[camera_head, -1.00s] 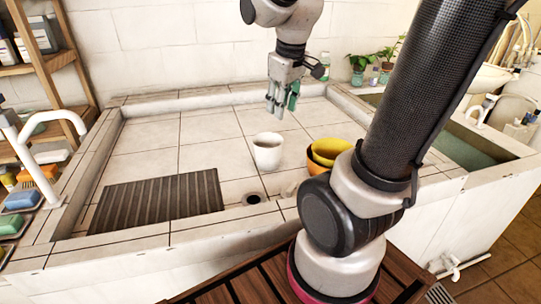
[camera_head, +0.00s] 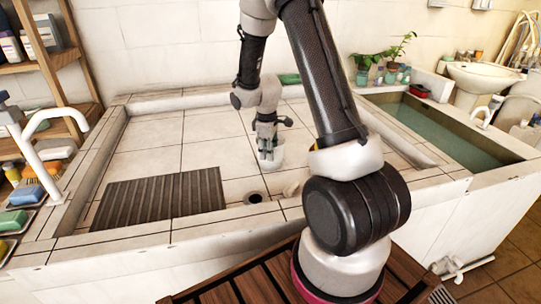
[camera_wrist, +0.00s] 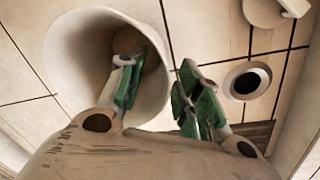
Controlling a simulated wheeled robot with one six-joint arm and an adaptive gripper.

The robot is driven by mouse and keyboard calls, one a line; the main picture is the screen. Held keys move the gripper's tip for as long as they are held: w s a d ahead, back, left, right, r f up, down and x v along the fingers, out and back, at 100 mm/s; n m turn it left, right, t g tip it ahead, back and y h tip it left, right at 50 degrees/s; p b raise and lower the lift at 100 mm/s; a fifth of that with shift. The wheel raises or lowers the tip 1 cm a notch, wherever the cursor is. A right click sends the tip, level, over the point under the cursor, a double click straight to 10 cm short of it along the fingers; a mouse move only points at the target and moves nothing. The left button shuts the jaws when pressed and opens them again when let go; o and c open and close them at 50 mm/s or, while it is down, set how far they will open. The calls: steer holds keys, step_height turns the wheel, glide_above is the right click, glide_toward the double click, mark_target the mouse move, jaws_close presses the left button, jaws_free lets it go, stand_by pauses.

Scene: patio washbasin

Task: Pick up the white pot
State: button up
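The white pot (camera_head: 277,161) stands in the tiled basin near the drain, partly hidden by my gripper (camera_head: 267,155) above it. In the wrist view the pot (camera_wrist: 75,45) is at the upper left with its open mouth showing. My gripper (camera_wrist: 162,98) is open there, with its green-padded fingers apart. One finger reaches into the pot's mouth and the other is outside, with the pot's rim between them. I cannot tell whether either finger touches the wall.
A dark ribbed mat (camera_head: 160,199) lies left of the drain hole (camera_head: 253,197). A small pale object (camera_head: 293,188) lies right of the drain. A white tap (camera_head: 35,150) stands at the left edge. My arm hides much of the basin's right side.

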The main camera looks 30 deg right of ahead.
mark_target(268, 169)
steer(key=f, duration=0.4)
steer(key=shift+w, duration=0.35)
jaws_close()
